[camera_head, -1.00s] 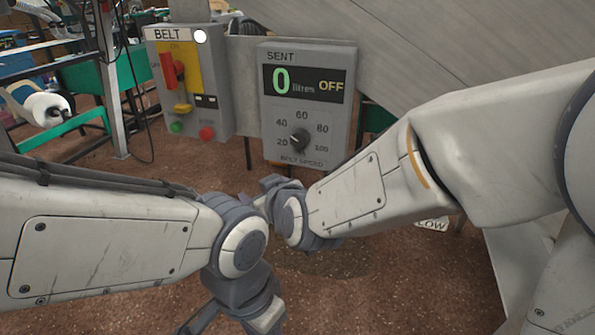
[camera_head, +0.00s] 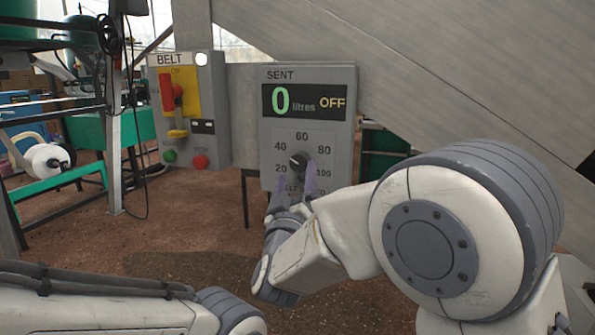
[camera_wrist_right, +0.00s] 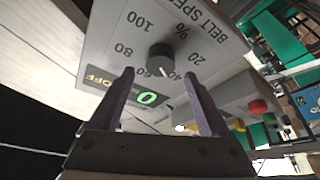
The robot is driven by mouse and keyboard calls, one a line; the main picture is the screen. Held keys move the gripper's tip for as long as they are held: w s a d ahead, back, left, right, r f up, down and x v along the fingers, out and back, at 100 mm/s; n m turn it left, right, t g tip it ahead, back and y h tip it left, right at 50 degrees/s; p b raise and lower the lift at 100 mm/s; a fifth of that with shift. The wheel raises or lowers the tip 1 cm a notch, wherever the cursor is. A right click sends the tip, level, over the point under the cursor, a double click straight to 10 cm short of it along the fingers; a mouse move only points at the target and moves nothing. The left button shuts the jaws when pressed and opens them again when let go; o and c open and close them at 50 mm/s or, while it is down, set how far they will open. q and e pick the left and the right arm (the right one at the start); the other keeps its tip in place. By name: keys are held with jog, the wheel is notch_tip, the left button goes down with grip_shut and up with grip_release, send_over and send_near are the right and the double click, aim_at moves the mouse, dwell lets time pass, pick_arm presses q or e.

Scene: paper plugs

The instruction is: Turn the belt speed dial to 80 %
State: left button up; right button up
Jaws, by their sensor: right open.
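The belt speed dial (camera_head: 298,161) is a dark round knob on the lower part of a grey panel (camera_head: 264,150) with a scale from 20 to 100. Its pale pointer mark looks turned to the left side, about 20 to 40. My right gripper (camera_head: 297,180) is open and empty, its two purple fingers just below and in front of the dial. In the right wrist view the dial (camera_wrist_right: 160,58) sits beyond the gap between the fingertips (camera_wrist_right: 158,75), apart from both. My left gripper is out of view; only its arm shows.
The panel's display (camera_head: 305,101) reads SENT 0 litres, OFF. Left of it is a BELT switch box (camera_head: 215,140) with a red handle, a green button (camera_head: 170,156) and a red button (camera_head: 200,162). A grey sloping sheet (camera_head: 430,70) rises at right. A post stands at left.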

aim_at(298, 164)
jog(key=shift+x, duration=1.95)
grip_shut()
